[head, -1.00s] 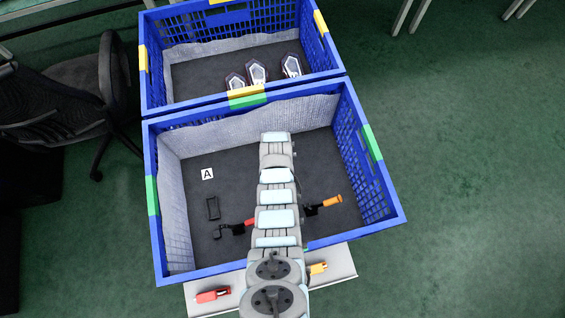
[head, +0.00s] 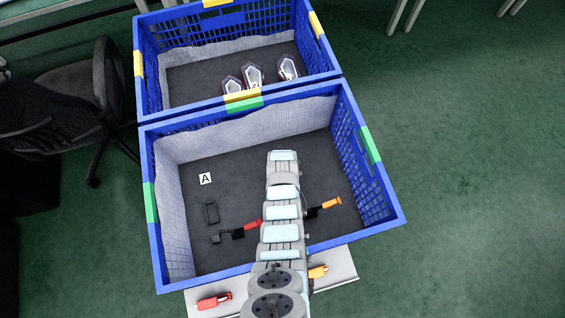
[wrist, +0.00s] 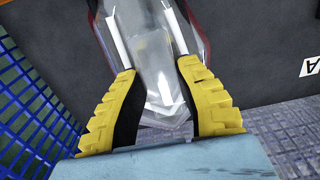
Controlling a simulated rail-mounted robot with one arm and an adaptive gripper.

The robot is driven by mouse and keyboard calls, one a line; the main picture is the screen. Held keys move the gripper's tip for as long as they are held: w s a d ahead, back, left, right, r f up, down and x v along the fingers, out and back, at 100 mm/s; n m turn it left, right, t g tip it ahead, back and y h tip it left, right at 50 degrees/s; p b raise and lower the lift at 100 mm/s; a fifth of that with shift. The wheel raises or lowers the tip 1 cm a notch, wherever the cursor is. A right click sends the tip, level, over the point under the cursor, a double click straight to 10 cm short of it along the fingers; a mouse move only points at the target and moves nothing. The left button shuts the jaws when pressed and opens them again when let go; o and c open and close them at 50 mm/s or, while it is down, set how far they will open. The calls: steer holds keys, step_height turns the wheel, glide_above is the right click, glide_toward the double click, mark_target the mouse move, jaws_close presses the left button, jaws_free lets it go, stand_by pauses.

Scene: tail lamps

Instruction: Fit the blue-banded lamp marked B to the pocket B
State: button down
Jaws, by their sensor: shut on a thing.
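My gripper (wrist: 160,110) has its two yellow fingers shut on a clear-lensed lamp (wrist: 160,55) with dark red edges in the wrist view. No blue band or letter B can be read on this lamp. In the head view my own arm hides the gripper and the held lamp. The near blue crate (head: 152,235) has a dark floor with a white label A (head: 205,179) on its left side; label A also shows at the right of the wrist view (wrist: 311,64). No pocket marked B is visible; my arm covers the middle of the floor.
A small black frame (head: 211,212), a red-ended connector (head: 245,228) and an orange-ended connector (head: 325,206) lie in the near crate. Three lamps (head: 251,75) rest in the far blue crate (head: 138,85). A grey shelf (head: 343,270) in front carries red and orange items.

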steer(key=shift+f+b, duration=1.7)
steer(key=shift+f, duration=0.85)
steer(key=shift+f, duration=0.2)
steer(key=shift+f+b, duration=0.35)
steer(key=shift+f+b, duration=0.4)
steer(key=shift+f, duration=0.05)
steer(key=shift+f, duration=0.35)
steer(key=shift+f+b, duration=0.1)
steer(key=shift+b, duration=0.25)
steer(key=c, duration=0.8)
jaws_free()
